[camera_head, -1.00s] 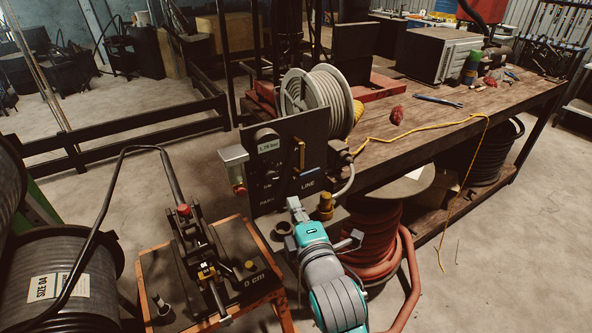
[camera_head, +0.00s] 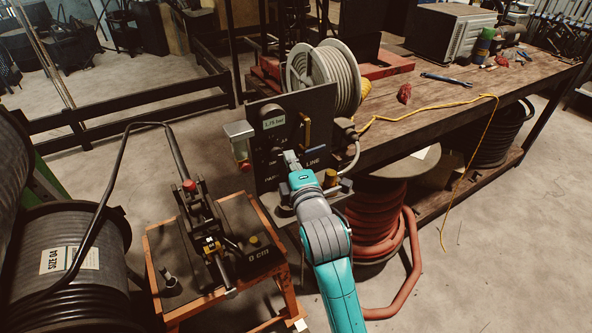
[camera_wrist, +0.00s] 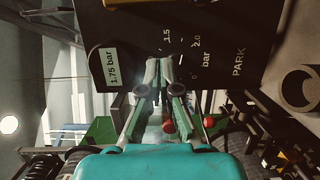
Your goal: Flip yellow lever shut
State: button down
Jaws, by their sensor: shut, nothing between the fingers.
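The yellow lever (camera_head: 306,130) stands upright near the right edge of a dark panel (camera_head: 318,103), below the hose reel. My gripper (camera_head: 291,158) is shut and empty in front of the panel, below and left of the lever. In the wrist view my gripper (camera_wrist: 160,70) has its fingertips together over the panel face, beside the dial marks. I cannot tell whether the tips touch the panel. The panel also shows in the wrist view (camera_wrist: 225,25), with "1.75 bar" and "PARK" on it.
A grey hose reel (camera_head: 325,78) sits behind the panel at the workbench (camera_head: 440,107). A clear cup-like fitting (camera_head: 240,135) sticks out left of the panel. A crimper with a red knob stands on an orange-framed stand (camera_head: 255,275) at lower left.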

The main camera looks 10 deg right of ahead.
jog(key=w, duration=0.3)
jog(key=shift+w, duration=0.2)
jog(key=shift+w+d, duration=0.2)
jog(key=shift+d, duration=0.4)
jog(key=shift+w+d, duration=0.15)
jog(key=shift+d, duration=0.4)
jog(key=shift+w+d, duration=0.2)
jog(key=shift+d, duration=0.5)
